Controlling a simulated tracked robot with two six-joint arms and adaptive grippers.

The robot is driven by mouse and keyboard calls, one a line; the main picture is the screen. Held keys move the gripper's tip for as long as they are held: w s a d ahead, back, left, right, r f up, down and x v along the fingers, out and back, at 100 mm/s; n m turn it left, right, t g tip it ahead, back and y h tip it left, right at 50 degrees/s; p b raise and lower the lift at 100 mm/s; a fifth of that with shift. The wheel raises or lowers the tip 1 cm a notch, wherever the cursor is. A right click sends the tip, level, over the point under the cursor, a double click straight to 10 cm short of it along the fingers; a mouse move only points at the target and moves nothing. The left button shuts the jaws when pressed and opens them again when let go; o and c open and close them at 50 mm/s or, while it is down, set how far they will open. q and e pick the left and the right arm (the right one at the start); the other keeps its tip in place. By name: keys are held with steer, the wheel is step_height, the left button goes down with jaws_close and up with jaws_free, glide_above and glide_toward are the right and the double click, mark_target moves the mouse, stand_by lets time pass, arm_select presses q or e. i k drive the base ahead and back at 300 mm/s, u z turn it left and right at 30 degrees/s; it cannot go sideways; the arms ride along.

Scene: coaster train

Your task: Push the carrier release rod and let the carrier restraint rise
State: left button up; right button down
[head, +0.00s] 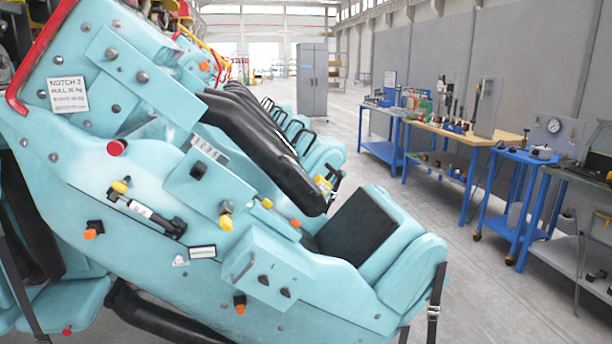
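The teal coaster carrier (330,290) fills the left and middle of the head view, seen from its side. Its black padded restraint (262,150) slopes down over the seat, its lower end close to the black seat pad (356,228). On the side panel are a red knob (116,148), a black rod-like fitting (150,216) with a yellow end, and yellow knobs (226,216). I cannot tell which of these is the release rod. Neither of my grippers is in view.
More teal seats with black restraints (290,125) stand in a row behind. Blue-legged workbenches (465,138) with tools line the right wall. A grey cabinet (312,80) stands at the back. The floor (400,170) between carrier and benches is clear.

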mark_target(115, 148)
steer(key=z, duration=0.15)
steer(key=i, duration=0.65)
steer(key=u, duration=0.85)
steer(key=k, duration=1.6)
steer(key=z, duration=0.35)
steer(key=i, duration=1)
steer(key=u, duration=0.05)
